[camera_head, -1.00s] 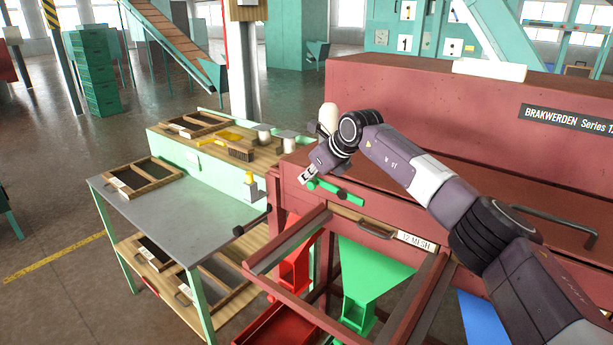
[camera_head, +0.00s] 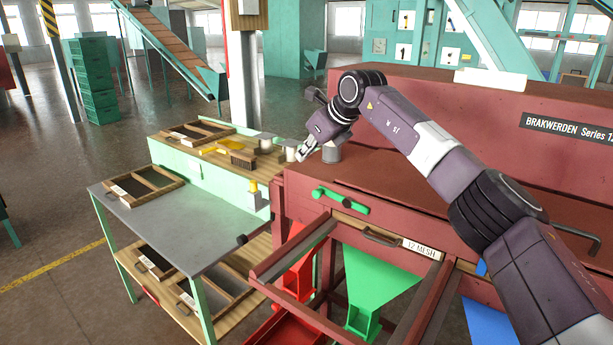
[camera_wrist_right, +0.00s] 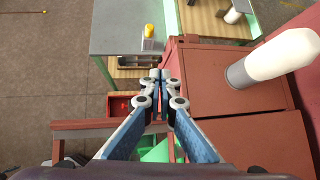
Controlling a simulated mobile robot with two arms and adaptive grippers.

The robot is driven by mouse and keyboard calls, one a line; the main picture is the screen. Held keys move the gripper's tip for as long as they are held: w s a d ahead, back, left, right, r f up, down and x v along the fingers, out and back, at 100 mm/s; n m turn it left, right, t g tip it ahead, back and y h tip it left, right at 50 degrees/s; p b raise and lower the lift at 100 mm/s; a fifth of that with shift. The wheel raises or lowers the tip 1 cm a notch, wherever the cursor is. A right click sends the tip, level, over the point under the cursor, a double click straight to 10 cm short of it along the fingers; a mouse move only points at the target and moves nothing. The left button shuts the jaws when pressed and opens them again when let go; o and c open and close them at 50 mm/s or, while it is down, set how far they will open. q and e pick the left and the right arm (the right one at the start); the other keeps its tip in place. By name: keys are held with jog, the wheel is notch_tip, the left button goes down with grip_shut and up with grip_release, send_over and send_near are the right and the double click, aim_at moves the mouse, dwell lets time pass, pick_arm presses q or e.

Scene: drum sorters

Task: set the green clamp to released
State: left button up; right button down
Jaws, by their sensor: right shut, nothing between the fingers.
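The green clamp (camera_head: 340,201) is a short green bar with a dark centre pivot on the front face of the dark red machine (camera_head: 400,190), above the 12 MESH drawer (camera_head: 392,239). It lies slanted, its left end higher than its right. My right gripper (camera_head: 303,153) is shut and empty, above and left of the clamp and apart from it. In the right wrist view its fingertips (camera_wrist_right: 160,75) meet over the machine's edge. I cannot clearly tell the clamp from other green parts there. My left gripper is not in view.
A grey metal table (camera_head: 190,225) with wooden-framed screens stands at the left. A bench behind it holds a brush (camera_head: 242,160) and cups. Red rails (camera_head: 290,262) jut out below the clamp, over a green chute (camera_head: 375,280). A white rounded cylinder (camera_wrist_right: 275,58) stands on the machine.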

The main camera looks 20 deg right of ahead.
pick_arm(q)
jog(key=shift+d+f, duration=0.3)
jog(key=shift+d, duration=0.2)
pick_arm(e)
notch_tip(320, 180, up, 4)
jog(key=shift+s+f, duration=0.1)
jog(key=shift+f, duration=0.05)
